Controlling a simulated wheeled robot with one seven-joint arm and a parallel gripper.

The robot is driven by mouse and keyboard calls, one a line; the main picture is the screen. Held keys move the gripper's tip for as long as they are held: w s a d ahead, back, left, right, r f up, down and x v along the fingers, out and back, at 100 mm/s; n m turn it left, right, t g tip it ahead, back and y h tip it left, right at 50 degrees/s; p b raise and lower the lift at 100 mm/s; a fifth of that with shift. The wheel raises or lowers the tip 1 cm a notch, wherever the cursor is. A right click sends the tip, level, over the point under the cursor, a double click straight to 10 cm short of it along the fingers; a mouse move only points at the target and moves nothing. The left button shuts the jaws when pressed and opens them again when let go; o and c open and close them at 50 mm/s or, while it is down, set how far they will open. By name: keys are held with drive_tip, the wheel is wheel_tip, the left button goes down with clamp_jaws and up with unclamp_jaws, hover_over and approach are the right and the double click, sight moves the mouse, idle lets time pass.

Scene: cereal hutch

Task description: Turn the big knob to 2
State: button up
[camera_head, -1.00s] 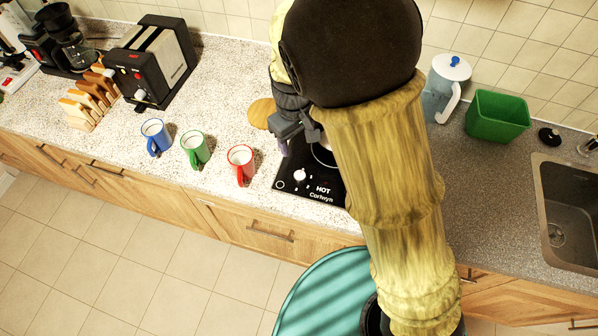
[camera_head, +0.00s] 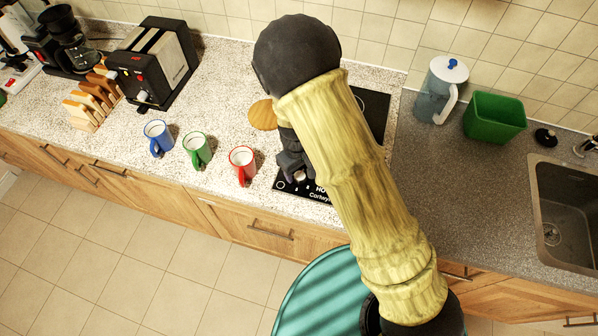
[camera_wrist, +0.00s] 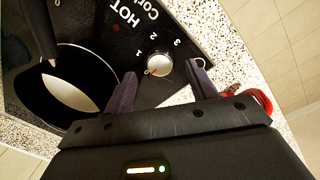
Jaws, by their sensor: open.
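The big knob (camera_wrist: 159,65) is a white round dial on the black hob (camera_wrist: 196,22), beside the printed numbers 1, 2 and 3. A small red mark shows on its left side, near the 1 side of the scale. My gripper (camera_wrist: 160,80) is open, with one dark finger on each side of the knob and gaps between. In the head view my gripper (camera_head: 294,172) is low over the hob's front left corner, and the knob (camera_head: 299,176) is partly hidden by it. I cannot tell whether a finger touches the knob.
A dark pan (camera_wrist: 62,105) stands on the hob close to the left finger. A red mug (camera_head: 242,164), green mug (camera_head: 197,151) and blue mug (camera_head: 157,138) stand left of the hob. A round wooden board (camera_head: 263,114) lies behind the red mug.

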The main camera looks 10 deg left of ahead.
sight(300, 176)
drive_tip(key=shift+w+d+f, duration=0.1)
drive_tip(key=shift+f, duration=1.75)
drive_tip(key=c, duration=1)
